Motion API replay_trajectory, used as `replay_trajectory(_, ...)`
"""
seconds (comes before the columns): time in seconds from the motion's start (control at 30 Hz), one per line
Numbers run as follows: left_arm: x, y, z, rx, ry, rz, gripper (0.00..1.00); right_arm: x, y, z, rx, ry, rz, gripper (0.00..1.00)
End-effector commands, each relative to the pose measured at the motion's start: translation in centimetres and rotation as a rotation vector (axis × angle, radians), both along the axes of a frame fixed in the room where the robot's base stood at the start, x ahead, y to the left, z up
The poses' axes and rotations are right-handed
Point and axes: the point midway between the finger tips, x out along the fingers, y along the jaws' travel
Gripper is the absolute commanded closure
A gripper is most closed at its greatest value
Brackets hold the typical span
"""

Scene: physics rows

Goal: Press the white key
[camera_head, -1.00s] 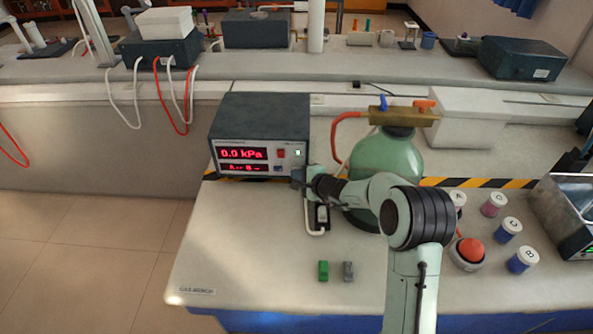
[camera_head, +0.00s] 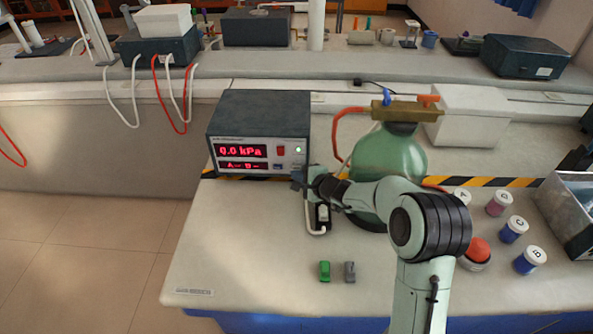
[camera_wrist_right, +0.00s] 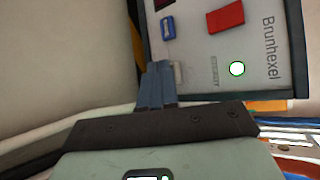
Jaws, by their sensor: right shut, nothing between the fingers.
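The white key (camera_wrist_right: 181,72) shows in the right wrist view as a small pale key on the grey front panel, partly covered by my fingers. My right gripper (camera_wrist_right: 158,72) is shut and empty, its fingertips at the key's edge; I cannot tell whether they touch it. In the head view the right gripper (camera_head: 297,179) is at the lower right corner of the dark instrument box (camera_head: 262,112), and the white key is hidden there. A blue key (camera_wrist_right: 168,27) and a red switch (camera_wrist_right: 225,16) are on the same panel. My left gripper is not in view.
A lit round standby lamp (camera_wrist_right: 237,68) is near the fingers. A green gas cylinder (camera_head: 390,165) stands close to my right arm. Green (camera_head: 324,271) and grey (camera_head: 350,271) blocks lie on the bench. Several lidded jars and a red button (camera_head: 477,249) are at right.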

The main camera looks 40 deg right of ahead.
Motion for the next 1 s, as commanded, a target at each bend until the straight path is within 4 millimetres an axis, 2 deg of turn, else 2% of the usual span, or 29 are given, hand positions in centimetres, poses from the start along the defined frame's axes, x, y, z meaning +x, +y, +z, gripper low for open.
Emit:
replay_trajectory(0.27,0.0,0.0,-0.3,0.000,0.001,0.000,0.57,-0.1,0.3,-0.1,0.001,0.001,0.004,1.00)
replay_trajectory(0.73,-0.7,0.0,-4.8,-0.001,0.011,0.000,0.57,-3.1,2.8,-0.3,0.000,0.000,0.005,1.00)
replay_trajectory(1.0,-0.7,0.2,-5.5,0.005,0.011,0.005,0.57,-3.8,3.4,-0.3,0.001,0.003,0.004,1.00)
